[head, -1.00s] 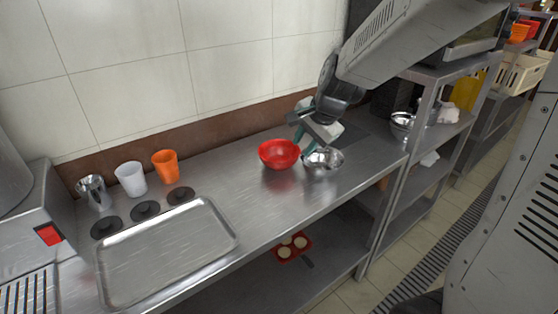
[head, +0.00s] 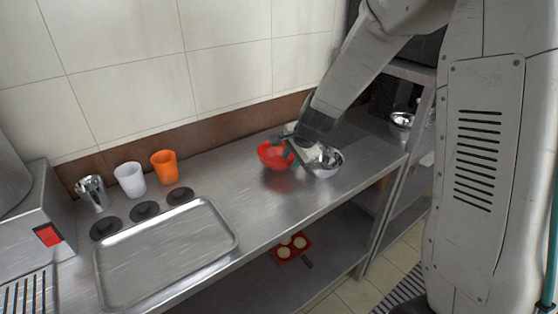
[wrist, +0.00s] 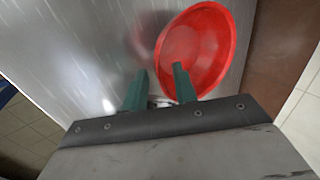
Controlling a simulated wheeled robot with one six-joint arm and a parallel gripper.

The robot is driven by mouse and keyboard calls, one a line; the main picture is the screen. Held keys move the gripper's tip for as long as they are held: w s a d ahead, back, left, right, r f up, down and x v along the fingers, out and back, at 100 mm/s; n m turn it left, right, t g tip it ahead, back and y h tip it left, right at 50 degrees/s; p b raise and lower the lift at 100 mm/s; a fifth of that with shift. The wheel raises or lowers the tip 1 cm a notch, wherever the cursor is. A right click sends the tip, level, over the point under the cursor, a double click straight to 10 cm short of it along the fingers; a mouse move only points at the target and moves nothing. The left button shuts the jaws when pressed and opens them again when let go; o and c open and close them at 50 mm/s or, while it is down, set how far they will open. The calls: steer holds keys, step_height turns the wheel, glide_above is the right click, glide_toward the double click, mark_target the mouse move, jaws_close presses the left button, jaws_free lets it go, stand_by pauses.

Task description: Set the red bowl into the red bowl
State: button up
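A red bowl (head: 271,153) stands on the steel counter, left of a shiny metal bowl (head: 324,162). I see only one red bowl shape; a second one cannot be made out. My gripper (head: 291,150) is at the red bowl's right side, its teal fingers pointing down and partly covering the bowl. In the wrist view the fingers of my gripper (wrist: 158,80) are apart. One finger overlaps the red bowl (wrist: 205,45) near its rim, and the other is outside it. Contact with the wall cannot be told.
A metal tray (head: 165,250) lies at the counter's front left. Behind it stand a metal cup (head: 92,193), a white cup (head: 130,180) and an orange cup (head: 165,166), with dark discs before them. A tiled wall backs the counter. The counter between tray and red bowl is clear.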

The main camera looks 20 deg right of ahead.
jaws_close()
steer(key=shift+r, duration=0.15)
